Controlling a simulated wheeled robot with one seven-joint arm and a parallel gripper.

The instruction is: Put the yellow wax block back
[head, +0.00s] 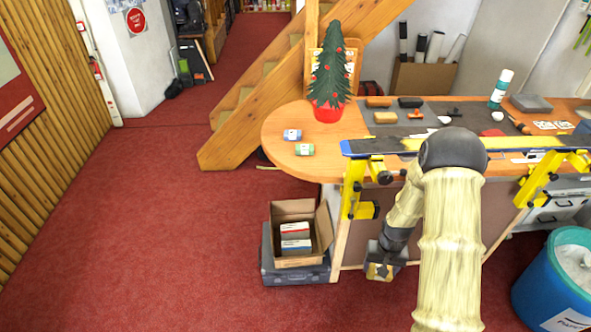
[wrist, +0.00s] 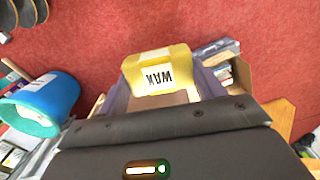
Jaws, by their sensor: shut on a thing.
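The yellow wax block (wrist: 135,68) is labelled WAX and sits between the two fingers of my gripper (wrist: 160,82) in the wrist view. My gripper is shut on it. In the head view, the yellow wax block (head: 378,272) hangs below my gripper (head: 384,262), low in front of the bench and above the red floor. My arm hides part of the bench front and top. Where the block's own place is cannot be told from these frames.
An open cardboard box (head: 325,228) stands left of my gripper, a blue bin (head: 545,285) right. Floor at left is clear.

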